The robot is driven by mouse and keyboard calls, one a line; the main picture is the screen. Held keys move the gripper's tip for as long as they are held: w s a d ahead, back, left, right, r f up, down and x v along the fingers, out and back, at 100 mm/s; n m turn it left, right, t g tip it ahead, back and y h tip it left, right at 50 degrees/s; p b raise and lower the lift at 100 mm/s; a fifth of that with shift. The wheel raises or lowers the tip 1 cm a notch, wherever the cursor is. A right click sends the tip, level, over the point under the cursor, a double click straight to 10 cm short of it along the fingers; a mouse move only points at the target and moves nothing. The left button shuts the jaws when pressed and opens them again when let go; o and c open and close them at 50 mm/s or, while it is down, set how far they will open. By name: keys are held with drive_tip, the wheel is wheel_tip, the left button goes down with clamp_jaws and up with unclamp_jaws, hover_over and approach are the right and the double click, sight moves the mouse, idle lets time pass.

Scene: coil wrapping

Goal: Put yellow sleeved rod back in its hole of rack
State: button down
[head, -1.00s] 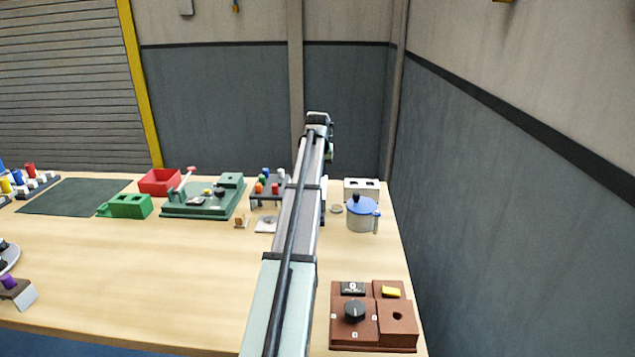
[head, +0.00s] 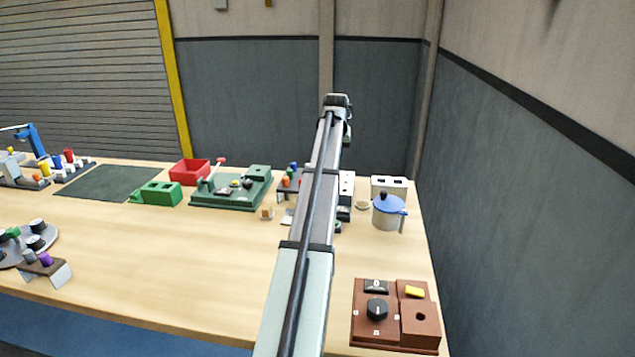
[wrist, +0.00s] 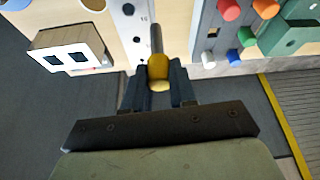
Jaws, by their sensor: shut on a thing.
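In the wrist view my gripper (wrist: 158,74) is shut on the yellow sleeve of the yellow sleeved rod (wrist: 158,66). The rod's grey shaft points away from the gripper. Its tip is over or close to a pale strip with dark round holes and printed marks (wrist: 139,40), which looks like the rack. I cannot tell whether the tip touches the strip or is in a hole. In the head view the far end of my arm hides the gripper and the rod; part of a white and black panel (head: 346,188) shows beside it.
A white block with two square openings (wrist: 70,50) stands left of the gripper in the wrist view. A grey holder with coloured pegs (wrist: 222,42) stands to the right. In the head view a blue-lidded pot (head: 389,214) and a brown control box (head: 377,330) stand on the right.

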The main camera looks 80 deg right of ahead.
drive_tip(key=w+d, duration=0.5)
drive_tip(key=w, duration=0.7)
wheel_tip(320, 180, down, 10)
drive_tip(key=m+g, duration=0.1)
drive_tip(key=m, duration=0.2)
drive_tip(key=shift+s+d, duration=0.45)
drive_tip(key=shift+a+f, duration=0.1)
drive_tip(key=shift+f, duration=0.45)
drive_tip(key=c, duration=0.9)
unclamp_jaws()
drive_tip(key=shift+c, duration=0.2)
drive_tip(key=shift+r, duration=0.1)
drive_tip(key=v, duration=1.3)
drive_tip(key=shift+w+d, duration=0.1)
drive_tip(key=shift+d, duration=0.15)
